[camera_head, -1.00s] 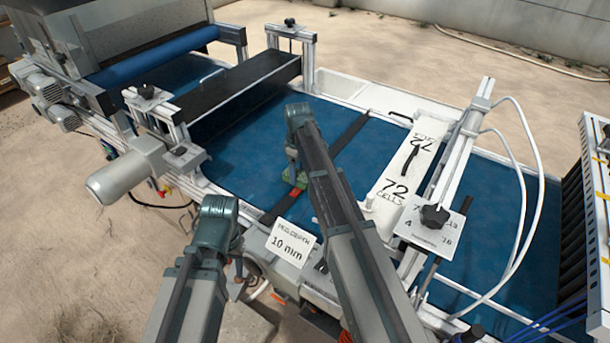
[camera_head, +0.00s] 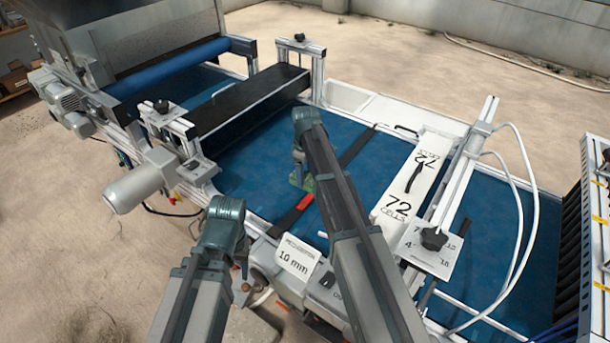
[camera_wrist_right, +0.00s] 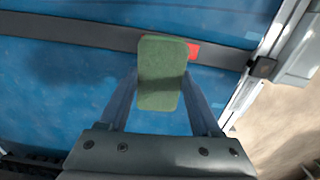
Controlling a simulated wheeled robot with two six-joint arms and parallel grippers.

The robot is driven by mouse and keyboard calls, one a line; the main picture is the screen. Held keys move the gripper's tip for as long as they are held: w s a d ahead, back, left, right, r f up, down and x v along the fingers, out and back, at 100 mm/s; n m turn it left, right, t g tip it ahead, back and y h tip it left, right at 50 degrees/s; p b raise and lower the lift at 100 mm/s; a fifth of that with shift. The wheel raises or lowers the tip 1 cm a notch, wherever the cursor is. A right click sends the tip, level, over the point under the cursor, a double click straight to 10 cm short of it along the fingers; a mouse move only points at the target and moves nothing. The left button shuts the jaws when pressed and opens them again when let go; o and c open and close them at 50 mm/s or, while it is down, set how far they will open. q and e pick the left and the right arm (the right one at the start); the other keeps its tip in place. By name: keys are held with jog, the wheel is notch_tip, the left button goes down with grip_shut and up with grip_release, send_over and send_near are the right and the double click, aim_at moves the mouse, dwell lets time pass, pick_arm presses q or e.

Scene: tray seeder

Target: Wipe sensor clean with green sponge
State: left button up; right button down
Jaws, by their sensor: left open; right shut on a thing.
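My right gripper (camera_wrist_right: 160,98) is shut on the green sponge (camera_wrist_right: 161,75); the sponge also shows in the head view (camera_head: 303,184), below the wrist. A red piece (camera_head: 305,202), which looks like the sensor, is on the black strip across the blue belt. In the wrist view, the red piece (camera_wrist_right: 194,51) shows just right of the sponge's top end, and the sponge hides part of the strip. I cannot tell whether sponge and strip touch. My left gripper (camera_head: 241,270) is open, low at the machine's near side and partly hidden by its wrist.
The black strip (camera_head: 356,146) runs across the blue belt (camera_head: 258,172). A black cross-beam (camera_head: 250,100) stands to the left, and a white "72 cells" plate (camera_head: 412,180) to the right. A "10 mm" label (camera_head: 297,258) is on the near edge. The belt between beam and strip is clear.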

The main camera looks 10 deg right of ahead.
aim_at(305, 177)
pick_arm(q)
jog(key=shift+r, duration=0.5)
pick_arm(e)
jog(key=shift+r, duration=0.5)
pick_arm(q)
jog(key=shift+r+p, duration=1.5)
jog(key=shift+p, duration=0.15)
pick_arm(e)
jog(key=shift+r, duration=1.55)
pick_arm(q)
jog(key=shift+r, duration=0.1)
pick_arm(e)
jog(key=shift+r, duration=0.1)
